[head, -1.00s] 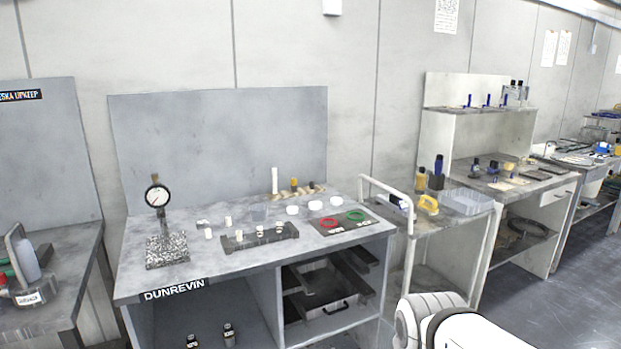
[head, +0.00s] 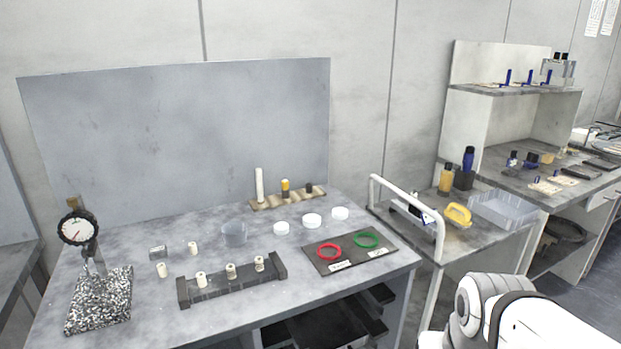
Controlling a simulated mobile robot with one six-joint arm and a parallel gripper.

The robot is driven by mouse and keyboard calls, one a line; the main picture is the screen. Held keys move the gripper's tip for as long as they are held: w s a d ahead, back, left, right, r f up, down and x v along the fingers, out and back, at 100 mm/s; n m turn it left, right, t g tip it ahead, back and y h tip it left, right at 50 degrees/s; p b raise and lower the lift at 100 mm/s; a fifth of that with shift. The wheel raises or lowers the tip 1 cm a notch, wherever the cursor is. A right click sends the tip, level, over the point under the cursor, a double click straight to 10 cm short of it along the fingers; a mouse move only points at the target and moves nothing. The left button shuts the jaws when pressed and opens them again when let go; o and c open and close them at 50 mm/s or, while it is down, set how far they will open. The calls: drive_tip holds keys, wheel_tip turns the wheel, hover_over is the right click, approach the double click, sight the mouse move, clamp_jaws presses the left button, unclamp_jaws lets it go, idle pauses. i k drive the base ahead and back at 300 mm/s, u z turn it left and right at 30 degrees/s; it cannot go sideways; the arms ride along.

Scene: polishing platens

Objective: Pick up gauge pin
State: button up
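No object is clearly marked as the gauge pin. Small pale cylinders that could be pins stand on the grey bench: one loose cylinder (head: 161,270), another loose cylinder (head: 193,248), and three in a dark rack (head: 240,284), one of them the middle rack cylinder (head: 231,270). A taller white rod (head: 259,185) stands upright on a wooden holder (head: 290,200) at the back. A dial gauge (head: 78,230) stands on a speckled block (head: 99,302) at the left. My gripper is out of view; only a white part of my arm shows at the lower right.
A clear cup (head: 234,234) and white round lids (head: 311,221) stand mid-bench. A dark mat (head: 350,262) holds a red ring (head: 328,252) and a green ring (head: 367,240). A cart (head: 470,250) with a white rail (head: 407,205) stands right of the bench.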

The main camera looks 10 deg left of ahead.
sight(285, 184)
drive_tip(key=u, duration=0.45)
drive_tip(key=i, duration=0.8)
drive_tip(key=u, duration=0.6)
drive_tip(key=k, duration=0.95)
drive_tip(key=u, duration=0.15)
drive_tip(key=i, duration=0.95)
drive_tip(key=z, duration=0.05)
